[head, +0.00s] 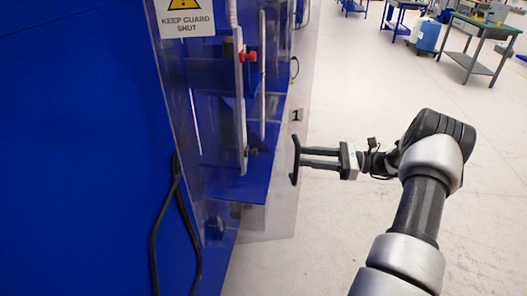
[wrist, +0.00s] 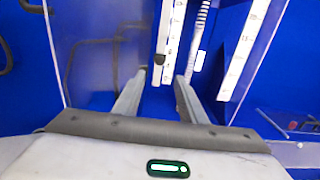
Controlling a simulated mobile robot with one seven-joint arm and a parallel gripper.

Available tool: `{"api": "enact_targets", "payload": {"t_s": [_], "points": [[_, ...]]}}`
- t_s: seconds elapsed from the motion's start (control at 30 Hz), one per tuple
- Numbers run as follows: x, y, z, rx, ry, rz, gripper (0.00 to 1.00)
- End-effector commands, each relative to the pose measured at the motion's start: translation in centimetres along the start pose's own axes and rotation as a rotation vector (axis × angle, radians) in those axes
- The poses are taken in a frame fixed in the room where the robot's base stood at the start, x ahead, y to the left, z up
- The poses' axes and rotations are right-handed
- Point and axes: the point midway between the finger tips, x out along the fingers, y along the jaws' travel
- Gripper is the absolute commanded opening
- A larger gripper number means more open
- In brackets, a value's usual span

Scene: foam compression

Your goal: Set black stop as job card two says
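In the head view my gripper (head: 305,158) reaches left toward the clear guard of a blue machine. Its two fingers are apart, with nothing visibly held. An upright black bracket, like a handle (head: 295,172), stands at the fingertips; I cannot tell whether they touch. Behind the clear panel is a white upright scale (head: 240,100) with a red clamp-like piece (head: 248,57) near its top. A small dark piece (head: 252,151), possibly the black stop, is low beside it. In the wrist view a dark piece (wrist: 160,59) sits on a scale (wrist: 167,30) beyond my open fingers. No job card is readable.
The clear guard (head: 275,215) carries a "KEEP GUARD SHUT" sign (head: 187,17); a plate reads "1" (head: 296,115). Black cables (head: 155,240) hang on the blue casing (head: 80,150). Workbenches (head: 484,30) stand far back right. Floor (head: 340,100) around my arm is clear.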

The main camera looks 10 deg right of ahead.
Motion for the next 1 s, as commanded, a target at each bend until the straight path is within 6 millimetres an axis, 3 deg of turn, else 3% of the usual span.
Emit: {"api": "enact_targets", "payload": {"t_s": [0.2, 0.5, 0.7, 1.0], "points": [[5.1, 0.1, 0.1, 0.002, 0.000, 0.005, 0.38], [11.0, 0.1, 0.1, 0.001, 0.002, 0.003, 0.38], [13.0, 0.1, 0.0, 0.000, 0.002, 0.001, 0.38], [13.5, 0.1, -0.1, 0.000, 0.002, 0.001, 0.38]]}}
